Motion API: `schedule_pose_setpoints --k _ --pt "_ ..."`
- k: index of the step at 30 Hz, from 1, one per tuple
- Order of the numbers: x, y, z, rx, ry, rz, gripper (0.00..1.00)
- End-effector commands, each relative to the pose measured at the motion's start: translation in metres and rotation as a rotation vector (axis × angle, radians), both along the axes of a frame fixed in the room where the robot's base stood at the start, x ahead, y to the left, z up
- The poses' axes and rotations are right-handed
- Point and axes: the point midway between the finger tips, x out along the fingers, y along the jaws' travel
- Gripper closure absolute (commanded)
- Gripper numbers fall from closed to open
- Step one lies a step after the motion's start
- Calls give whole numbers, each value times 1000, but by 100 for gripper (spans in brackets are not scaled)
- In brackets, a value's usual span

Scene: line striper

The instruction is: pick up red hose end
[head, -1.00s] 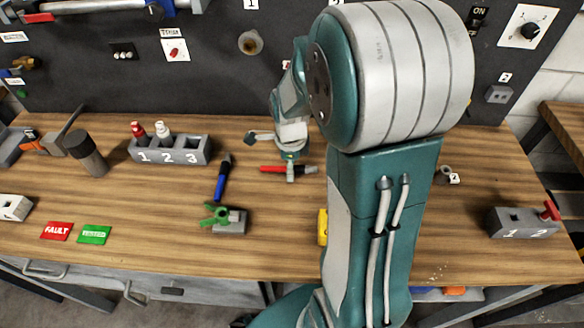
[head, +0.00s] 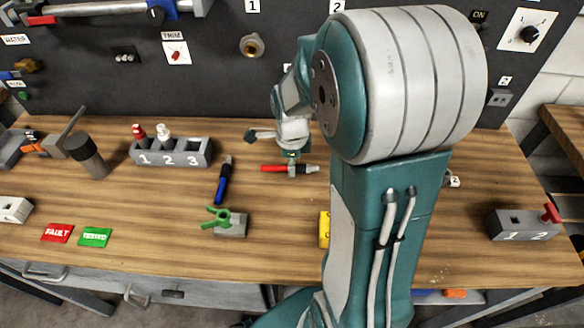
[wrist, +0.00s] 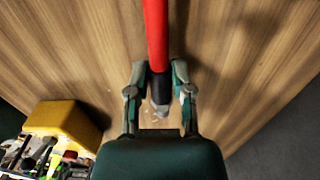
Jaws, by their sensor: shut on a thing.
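The red hose end (head: 274,168) is a red tube with a dark collar and a grey tip. In the head view it lies crosswise over the wooden bench, just left of my arm. In the wrist view the red tube (wrist: 156,30) runs up out of the picture from between the fingers. My gripper (wrist: 159,80) is shut on it around the dark collar, with one finger on each side. In the head view my gripper (head: 291,166) comes down from above onto it. I cannot tell whether the hose end touches the bench.
A yellow container (head: 324,229) stands in front, partly hidden by my arm. A dark panel (head: 220,85) rises behind the bench.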

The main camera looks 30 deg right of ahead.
Motion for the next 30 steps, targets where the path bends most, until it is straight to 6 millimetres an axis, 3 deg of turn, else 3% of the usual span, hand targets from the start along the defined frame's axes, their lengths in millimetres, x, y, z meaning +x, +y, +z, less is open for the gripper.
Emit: schedule_pose_setpoints --k 5,12,21,30 --pt "-6 9 30 -2 -7 3 100" --pt "-32 40 79 -2 -11 4 100" --pt "-74 89 105 -2 -6 5 100" --pt "-85 106 118 0 -4 37 100"
